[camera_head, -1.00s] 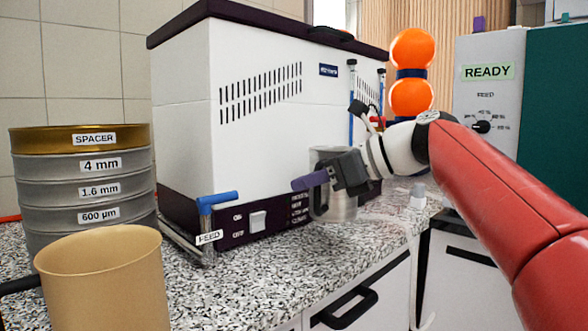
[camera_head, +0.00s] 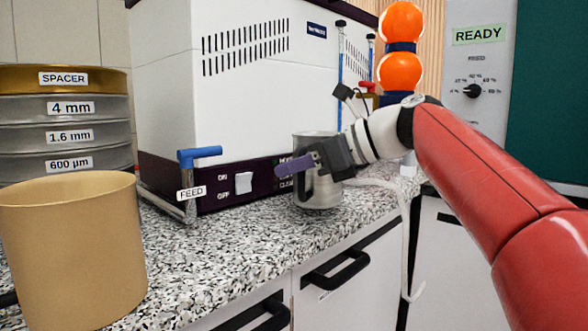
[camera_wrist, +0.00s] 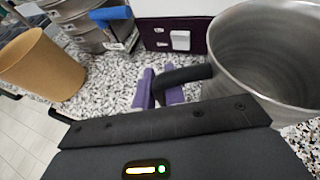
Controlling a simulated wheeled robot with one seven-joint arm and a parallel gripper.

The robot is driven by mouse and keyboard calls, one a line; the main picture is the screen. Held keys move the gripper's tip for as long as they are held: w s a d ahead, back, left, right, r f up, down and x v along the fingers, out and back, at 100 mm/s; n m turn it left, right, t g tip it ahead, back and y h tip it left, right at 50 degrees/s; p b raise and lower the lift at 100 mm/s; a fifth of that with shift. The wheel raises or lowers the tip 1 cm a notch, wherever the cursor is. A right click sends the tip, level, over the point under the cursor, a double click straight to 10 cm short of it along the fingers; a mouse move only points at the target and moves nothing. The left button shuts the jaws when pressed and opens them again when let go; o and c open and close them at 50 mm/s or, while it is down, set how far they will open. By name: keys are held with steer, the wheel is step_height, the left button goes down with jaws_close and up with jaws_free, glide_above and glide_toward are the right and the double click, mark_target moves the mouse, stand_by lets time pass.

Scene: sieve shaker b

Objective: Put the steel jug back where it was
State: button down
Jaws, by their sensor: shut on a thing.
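The steel jug (camera_head: 318,190) is a grey metal vessel with a dark handle, upright at the front of the white machine. Its bottom is at the speckled counter; I cannot tell for sure whether it touches. My gripper (camera_head: 296,166) comes from the right and its purple fingers are shut on the jug's handle. In the wrist view the fingers (camera_wrist: 160,88) are on either side of the black handle, and the open, empty-looking jug (camera_wrist: 262,60) fills the upper right.
A white machine (camera_head: 165,80) with a blue-handled FEED lever (camera_head: 200,154) stands behind. A tan container (camera_head: 75,245) and stacked sieves (camera_head: 65,135) are at left. A white hose (camera_head: 404,235) hangs over the counter edge at right. Speckled counter (camera_head: 235,245) is clear in front.

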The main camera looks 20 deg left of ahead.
steer(key=shift+f+b, duration=0.45)
steer(key=shift+f, duration=0.4)
stand_by(0.3)
steer(key=c, duration=1.4)
jaws_free()
steer(key=shift+d, duration=0.1)
steer(key=p+v, duration=0.1)
steer(key=v, duration=0.7)
steer(key=s+d+f+n+t+h, duration=0.2)
steer(key=s+d+f+n+h, duration=0.2)
steer(key=d+f, duration=0.5)
steer(key=s+d+f+n+t+h, duration=0.1)
steer(key=s+d+f+n+h, duration=0.4)
steer(key=f, duration=0.9)
steer(key=s+d+f+n+t+h+p, duration=0.1)
steer(key=s+d+f+n+h, duration=0.3)
steer(key=s+d+f+n, duration=0.5)
steer(key=shift+s+d+f+t+h, duration=0.15)
steer(key=shift+d+f+t, duration=0.2)
steer(key=shift+d, duration=0.5)
steer(key=shift+s+d+f+t+h, duration=0.15)
steer(key=shift+d+f, duration=0.25)
steer(key=shift+d, duration=0.5)
steer(key=shift+s+d+f+t, duration=0.15)
steer(key=shift+d+f+t, duration=0.2)
steer(key=shift+d, duration=0.5)
